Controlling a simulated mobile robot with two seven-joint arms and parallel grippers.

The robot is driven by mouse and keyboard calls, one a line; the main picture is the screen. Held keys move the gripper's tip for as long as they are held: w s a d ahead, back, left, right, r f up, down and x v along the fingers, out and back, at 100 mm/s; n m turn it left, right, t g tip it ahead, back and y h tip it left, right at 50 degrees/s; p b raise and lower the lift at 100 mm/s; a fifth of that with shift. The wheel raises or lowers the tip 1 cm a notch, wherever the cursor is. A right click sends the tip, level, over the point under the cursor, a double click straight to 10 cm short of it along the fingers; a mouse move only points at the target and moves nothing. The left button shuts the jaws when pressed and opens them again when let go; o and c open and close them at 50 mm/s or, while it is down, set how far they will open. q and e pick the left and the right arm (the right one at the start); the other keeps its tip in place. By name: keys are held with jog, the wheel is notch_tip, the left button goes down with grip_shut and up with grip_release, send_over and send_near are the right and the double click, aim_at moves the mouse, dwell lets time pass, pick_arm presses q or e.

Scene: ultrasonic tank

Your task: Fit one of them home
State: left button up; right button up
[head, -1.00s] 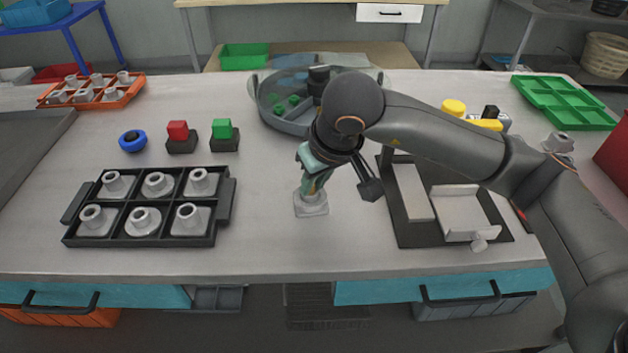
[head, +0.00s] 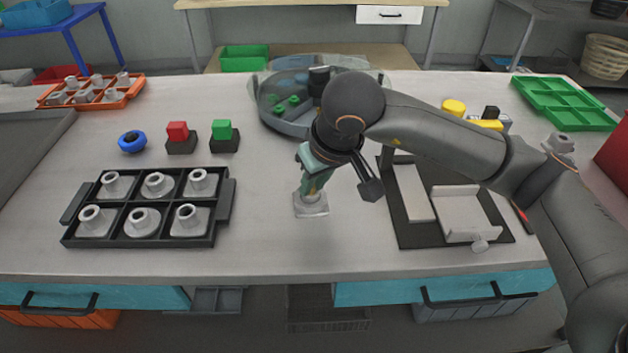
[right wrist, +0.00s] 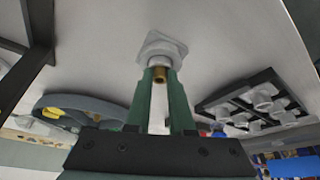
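A grey fitting (head: 311,208) with a square base and raised neck stands upright on the bench; the right wrist view also shows it (right wrist: 160,47). My right gripper (head: 311,186) points down over it. In the right wrist view, its green fingers (right wrist: 160,78) lie on both sides of a slim brass piece (right wrist: 159,75) and appear closed on it. The brass piece is in line with the neck; how deep it sits is hidden. Similar grey fittings (head: 157,184) fill a black tray (head: 150,241) on the left. My left gripper is not in view.
A black fixture plate (head: 408,238) with pale blocks lies to the right. A round grey tank (head: 285,122) stands behind the gripper. Red (head: 178,132) and green (head: 222,130) buttons and a blue ring-shaped object (head: 132,141) are back left. Bench around the fitting is clear.

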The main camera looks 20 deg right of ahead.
jog(key=o, duration=0.5)
jog(key=shift+s+f, duration=0.2)
jog(key=shift+f, duration=0.15)
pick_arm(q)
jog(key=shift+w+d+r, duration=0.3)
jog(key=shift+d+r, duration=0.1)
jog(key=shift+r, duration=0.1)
pick_arm(e)
jog(key=v, duration=1.3)
jog(key=shift+w+r, duration=0.1)
jog(key=shift+w, duration=0.15)
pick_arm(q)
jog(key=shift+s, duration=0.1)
